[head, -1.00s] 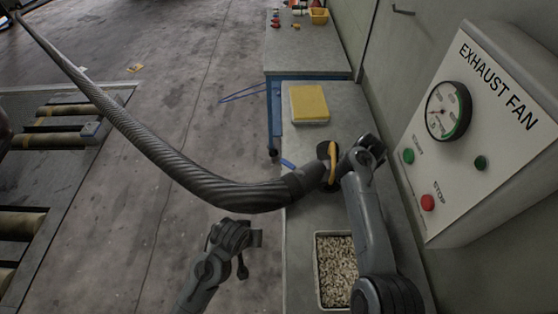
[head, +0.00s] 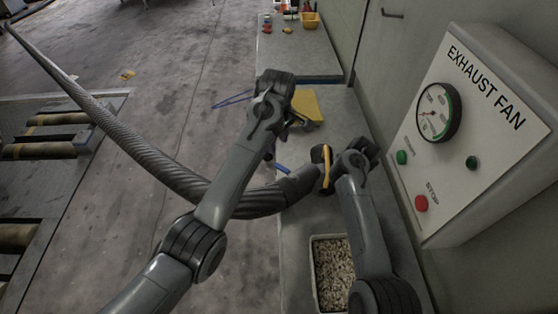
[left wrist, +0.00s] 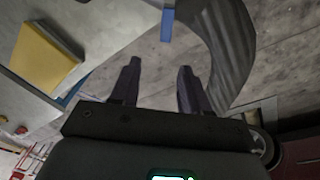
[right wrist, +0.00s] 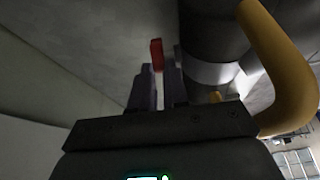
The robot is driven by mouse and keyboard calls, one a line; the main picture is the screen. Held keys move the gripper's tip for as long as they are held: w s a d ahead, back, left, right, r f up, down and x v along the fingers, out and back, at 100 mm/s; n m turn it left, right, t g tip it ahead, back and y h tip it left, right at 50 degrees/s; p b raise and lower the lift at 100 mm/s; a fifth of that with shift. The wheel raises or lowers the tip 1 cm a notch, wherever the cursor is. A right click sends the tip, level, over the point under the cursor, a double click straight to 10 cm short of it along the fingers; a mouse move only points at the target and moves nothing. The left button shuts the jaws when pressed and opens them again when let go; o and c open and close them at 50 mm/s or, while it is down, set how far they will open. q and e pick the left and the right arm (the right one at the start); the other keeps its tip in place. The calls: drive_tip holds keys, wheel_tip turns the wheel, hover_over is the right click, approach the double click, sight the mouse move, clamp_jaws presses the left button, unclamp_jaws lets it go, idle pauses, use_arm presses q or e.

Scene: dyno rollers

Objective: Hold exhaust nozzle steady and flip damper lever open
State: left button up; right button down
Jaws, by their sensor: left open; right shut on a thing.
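The exhaust nozzle (head: 300,183) is the dark end of a ribbed grey hose (head: 140,148), with a yellow loop handle (head: 322,168). It lies over the bench, and the handle also shows in the right wrist view (right wrist: 287,70). My right gripper (right wrist: 158,76) is beside the nozzle, its fingers close together on a red lever (right wrist: 156,54), which I take as the damper lever. In the head view the lever is hidden. My left gripper (left wrist: 158,75) is open and empty, above and beyond the hose; its fingertips (head: 297,118) are partly hidden in the head view.
A yellow block (head: 309,105) lies on the bench (head: 345,120). A tray of pale pieces (head: 330,275) stands at the near end. The exhaust fan panel (head: 470,125) is on the right wall.

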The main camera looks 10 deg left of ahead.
sight(279, 166)
use_arm(q)
drive_tip(key=shift+n+g, duration=0.5)
drive_tip(key=shift+g, duration=0.1)
drive_tip(key=f, duration=0.9)
drive_tip(key=shift+d+f, duration=0.15)
drive_tip(key=shift+d, duration=0.15)
drive_tip(key=shift+c, duration=0.4)
clamp_jaws()
